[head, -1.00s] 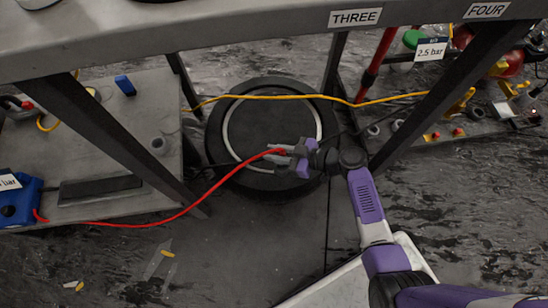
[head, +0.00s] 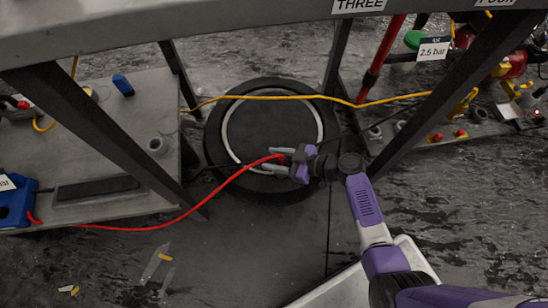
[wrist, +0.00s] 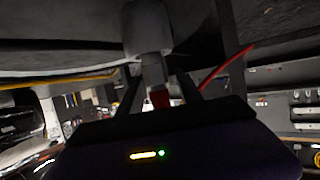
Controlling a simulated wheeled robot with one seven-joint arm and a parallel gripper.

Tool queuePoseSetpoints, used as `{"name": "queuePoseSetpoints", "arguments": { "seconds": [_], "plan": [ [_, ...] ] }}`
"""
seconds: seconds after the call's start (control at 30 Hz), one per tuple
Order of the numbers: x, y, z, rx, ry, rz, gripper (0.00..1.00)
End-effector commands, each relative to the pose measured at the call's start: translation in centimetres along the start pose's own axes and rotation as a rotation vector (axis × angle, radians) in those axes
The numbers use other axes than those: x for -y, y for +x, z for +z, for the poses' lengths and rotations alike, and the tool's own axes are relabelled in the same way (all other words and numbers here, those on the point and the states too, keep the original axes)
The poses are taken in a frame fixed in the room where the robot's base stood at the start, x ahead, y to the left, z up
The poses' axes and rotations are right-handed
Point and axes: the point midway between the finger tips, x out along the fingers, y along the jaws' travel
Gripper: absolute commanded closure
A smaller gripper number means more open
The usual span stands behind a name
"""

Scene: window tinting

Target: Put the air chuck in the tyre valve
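The black tyre (head: 222,172) lies behind the frame legs, in the middle of the head view. My gripper (head: 277,159) is at its lower right part, its two grey fingers pointing left and spread apart. The red hose (head: 215,187) ends between them. In the wrist view, the air chuck (wrist: 153,75), light grey with a red part below, stands between the fingers, with gaps beside it. A wider grey cylinder (wrist: 147,28), perhaps the tyre valve, meets its upper end under a dark surface. How deep the chuck sits is hidden.
A grey bench edge (head: 200,38) crosses above, with dark slanting legs (head: 95,125) on both sides. A yellow hose (head: 300,97) crosses over the tyre. A blue box (head: 14,205) stands at left. Small clear and yellow pieces (head: 155,262) lie on the floor.

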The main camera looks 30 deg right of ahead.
Motion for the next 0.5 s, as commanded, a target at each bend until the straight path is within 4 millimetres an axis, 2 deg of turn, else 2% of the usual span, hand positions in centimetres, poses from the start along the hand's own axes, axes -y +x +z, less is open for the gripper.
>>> {"name": "queuePoseSetpoints", "arguments": {
  "seconds": [0.23, 0.37, 0.5],
  "plan": [
    [-0.1, -0.5, -0.5, 0.000, 0.001, 0.002, 0.57],
    [0.0, -2.7, -0.5, 0.000, 0.002, 0.003, 0.57],
    [0.0, -5.7, -0.5, 0.001, 0.002, 0.003, 0.57]
  ]
}}
